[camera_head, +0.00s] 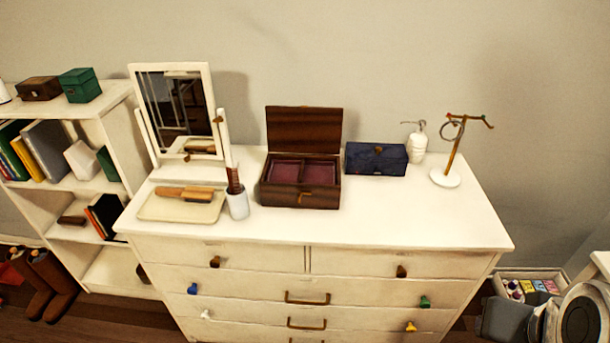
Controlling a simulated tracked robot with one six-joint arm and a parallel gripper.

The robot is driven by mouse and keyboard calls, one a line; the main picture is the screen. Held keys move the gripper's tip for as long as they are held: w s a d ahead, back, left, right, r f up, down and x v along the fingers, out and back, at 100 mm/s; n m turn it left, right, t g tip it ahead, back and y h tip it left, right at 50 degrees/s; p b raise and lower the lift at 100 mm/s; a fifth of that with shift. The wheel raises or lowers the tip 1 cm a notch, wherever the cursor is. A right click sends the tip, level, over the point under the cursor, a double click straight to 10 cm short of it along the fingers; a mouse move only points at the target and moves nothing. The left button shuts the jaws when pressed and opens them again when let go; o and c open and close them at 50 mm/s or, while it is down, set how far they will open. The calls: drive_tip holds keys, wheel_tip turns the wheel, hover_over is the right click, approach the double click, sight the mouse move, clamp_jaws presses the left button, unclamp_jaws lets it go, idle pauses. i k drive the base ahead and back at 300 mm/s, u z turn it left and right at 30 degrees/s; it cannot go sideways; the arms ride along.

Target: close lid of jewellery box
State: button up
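The jewellery box (298,196) is dark brown wood and stands on the white dresser top, a little left of its middle. Its lid (304,129) is open and stands nearly upright at the back. Inside are two compartments with a dark red lining, and they look empty. A small brass-coloured clasp shows on the front.
A dark blue box (376,159) stands close right of the jewellery box, with a white pump bottle (417,145) and a jewellery stand (446,178) beyond. A white cup (237,204), tray (180,209) and mirror (179,112) stand left. The dresser's front right (420,218) is clear.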

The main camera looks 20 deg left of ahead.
sight(302, 128)
drive_tip(key=z, duration=0.05)
drive_tip(key=k, duration=0.4)
drive_tip(key=u, duration=1.05)
drive_tip(key=i, duration=1)
drive_tip(key=u, duration=0.05)
drive_tip(key=k, duration=0.5)
